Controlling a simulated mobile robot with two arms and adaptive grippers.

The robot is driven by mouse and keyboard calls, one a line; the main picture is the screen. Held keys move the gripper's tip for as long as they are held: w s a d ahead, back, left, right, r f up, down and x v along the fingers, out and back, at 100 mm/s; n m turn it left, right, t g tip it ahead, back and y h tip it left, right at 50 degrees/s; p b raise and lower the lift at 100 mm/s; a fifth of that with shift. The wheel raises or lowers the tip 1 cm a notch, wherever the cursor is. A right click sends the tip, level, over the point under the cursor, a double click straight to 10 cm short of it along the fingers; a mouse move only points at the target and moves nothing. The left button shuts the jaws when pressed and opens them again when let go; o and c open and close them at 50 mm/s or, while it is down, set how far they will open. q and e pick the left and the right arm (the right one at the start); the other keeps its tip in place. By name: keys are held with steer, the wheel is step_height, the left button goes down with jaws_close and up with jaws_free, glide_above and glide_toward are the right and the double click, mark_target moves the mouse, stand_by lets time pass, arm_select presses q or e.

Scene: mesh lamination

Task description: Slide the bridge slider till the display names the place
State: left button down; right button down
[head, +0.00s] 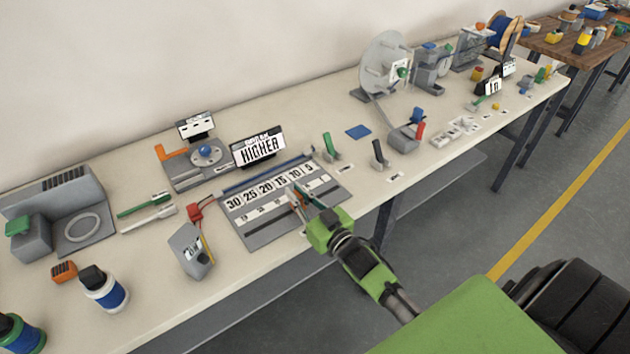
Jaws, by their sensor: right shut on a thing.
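The grey scale board (262,238) lies near the table's front edge, marked 30, 25, 20, 15, 10, 5 from left to right. A blue rail runs along its back. My right gripper (301,199) is over the right part of the board, below the 15 and 10 marks. It is shut on the bridge slider (294,187), which is small and mostly hidden by the fingers. The display (258,148) stands behind the board and appears to read "HIGHER". My left gripper is not in view.

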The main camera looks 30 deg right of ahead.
steer(key=shift+s+a, duration=0.1)
steer(key=shift+a, duration=1.7)
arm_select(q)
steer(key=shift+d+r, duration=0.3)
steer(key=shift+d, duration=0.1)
arm_select(e)
steer(key=c, duration=2)
jaws_free()
steer(key=shift+c, duration=0.2)
steer(key=shift+d, duration=0.1)
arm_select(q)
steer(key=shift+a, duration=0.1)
arm_select(e)
steer(key=s, duration=1.2)
steer(key=shift+d, duration=0.45)
